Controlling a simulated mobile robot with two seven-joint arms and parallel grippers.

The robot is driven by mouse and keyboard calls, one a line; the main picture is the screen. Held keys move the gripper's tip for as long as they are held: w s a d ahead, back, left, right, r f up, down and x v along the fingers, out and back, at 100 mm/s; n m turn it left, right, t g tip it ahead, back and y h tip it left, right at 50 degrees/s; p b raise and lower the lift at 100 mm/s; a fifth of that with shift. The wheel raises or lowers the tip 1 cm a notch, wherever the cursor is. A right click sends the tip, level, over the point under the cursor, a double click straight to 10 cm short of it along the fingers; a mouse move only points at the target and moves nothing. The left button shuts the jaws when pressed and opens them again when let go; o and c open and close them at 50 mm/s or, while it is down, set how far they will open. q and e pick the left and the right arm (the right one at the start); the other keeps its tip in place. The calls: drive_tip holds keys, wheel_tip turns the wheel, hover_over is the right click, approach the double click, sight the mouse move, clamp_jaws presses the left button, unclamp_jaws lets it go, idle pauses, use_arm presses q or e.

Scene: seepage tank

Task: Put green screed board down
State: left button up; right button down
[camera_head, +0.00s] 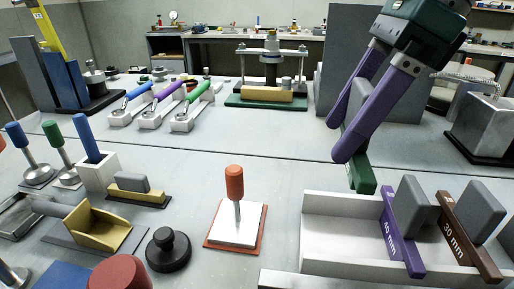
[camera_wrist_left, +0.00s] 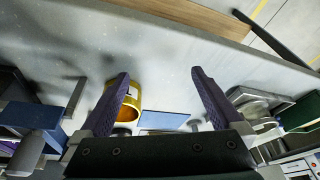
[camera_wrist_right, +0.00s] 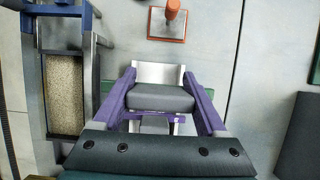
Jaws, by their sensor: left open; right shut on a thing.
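My right gripper (camera_head: 338,138) is shut on the green screed board (camera_head: 362,172), whose lower end hangs at the left part of the white rack (camera_head: 314,236). I cannot tell whether the board touches the rack. In the right wrist view, a grey handle (camera_wrist_right: 160,97) sits between the purple fingers. The purple 40 mm board (camera_head: 392,225) and the brown 30 mm board (camera_head: 462,232) stand in the rack to the right, each with a grey handle. My left gripper (camera_wrist_left: 163,85) is open and empty, seen only in its wrist view.
A red-handled tamper (camera_head: 235,185) stands on a square plate left of the rack. A black knob (camera_head: 169,250) and a yellow scoop (camera_head: 95,230) lie farther left. A grey panel (camera_head: 345,45) stands behind my right gripper. Bench between tamper and back row is clear.

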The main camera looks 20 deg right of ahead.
use_arm(q)
drive_tip(key=shift+f, duration=0.3)
use_arm(e)
wheel_tip(320, 180, down, 11)
drive_tip(key=shift+r, duration=0.1)
use_arm(q)
drive_tip(key=shift+w+f+b, duration=0.1)
drive_tip(key=shift+f+b, duration=0.55)
drive_tip(key=shift+b, duration=0.25)
use_arm(e)
drive_tip(key=shift+f, duration=0.55)
unclamp_jaws()
use_arm(q)
drive_tip(key=shift+r, duration=0.1)
drive_tip(key=shift+r+p, duration=0.25)
drive_tip(key=shift+p, duration=0.1)
use_arm(e)
drive_tip(key=shift+r, duration=0.3)
use_arm(q)
drive_tip(key=shift+r+p, duration=0.5)
use_arm(e)
drive_tip(key=shift+r, duration=0.5)
use_arm(q)
drive_tip(key=shift+d+f, duration=0.1)
drive_tip(key=shift+f, duration=0.15)
use_arm(e)
drive_tip(key=v, duration=1.1)
drive_tip(key=shift+d+r, duration=0.15)
drive_tip(key=shift+r, duration=0.15)
